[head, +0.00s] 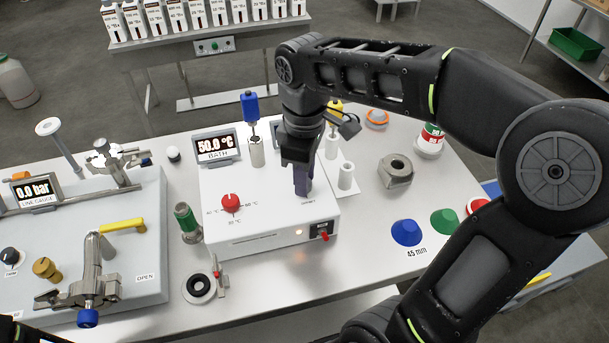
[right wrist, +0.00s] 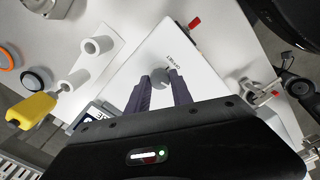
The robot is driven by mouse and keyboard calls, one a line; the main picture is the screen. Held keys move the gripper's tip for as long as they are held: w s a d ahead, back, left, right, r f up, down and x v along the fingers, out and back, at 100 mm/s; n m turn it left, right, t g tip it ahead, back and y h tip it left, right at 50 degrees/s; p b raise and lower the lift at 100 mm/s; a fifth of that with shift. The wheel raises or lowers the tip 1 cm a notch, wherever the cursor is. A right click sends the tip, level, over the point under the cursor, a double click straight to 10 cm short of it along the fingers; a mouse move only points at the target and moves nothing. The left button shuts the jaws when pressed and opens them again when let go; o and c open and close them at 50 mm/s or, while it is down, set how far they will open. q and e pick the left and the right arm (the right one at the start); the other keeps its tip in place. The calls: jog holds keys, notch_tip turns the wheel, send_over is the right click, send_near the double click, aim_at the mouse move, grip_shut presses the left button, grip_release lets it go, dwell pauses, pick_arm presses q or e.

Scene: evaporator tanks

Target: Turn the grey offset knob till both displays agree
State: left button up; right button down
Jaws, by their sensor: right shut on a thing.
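The white bath box (head: 265,215) stands on the table, with a tilted display (head: 217,146) labelled BATH reading 50.0 °C. My right gripper (head: 303,185) points down over the right part of the box top. In the right wrist view, its fingers (right wrist: 160,90) are shut on the round grey offset knob (right wrist: 160,77), beside the printed word OFFSET. The fingers hide the knob in the head view. A blue-headed probe (head: 250,106) stands upright in a metal cylinder behind the box; no readout on it faces me. My left gripper is not in view.
A red dial (head: 231,203) sits on the box top, left of my gripper. A white cylinder (head: 346,176) and grey nut-shaped block (head: 396,171) stand to the right. Blue (head: 406,232) and green (head: 444,221) cones lie at the right front.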

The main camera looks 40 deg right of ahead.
jog(key=shift+m, duration=2.3)
jog(key=c, duration=1.1)
grip_release()
jog(key=shift+r, duration=0.15)
jog(key=shift+w+r, duration=0.1)
jog(key=shift+r, duration=0.2)
notch_tip(320, 180, up, 6)
jog(key=shift+f+p, duration=0.1)
jog(key=shift+p, duration=0.55)
jog(key=shift+r+p, duration=0.65)
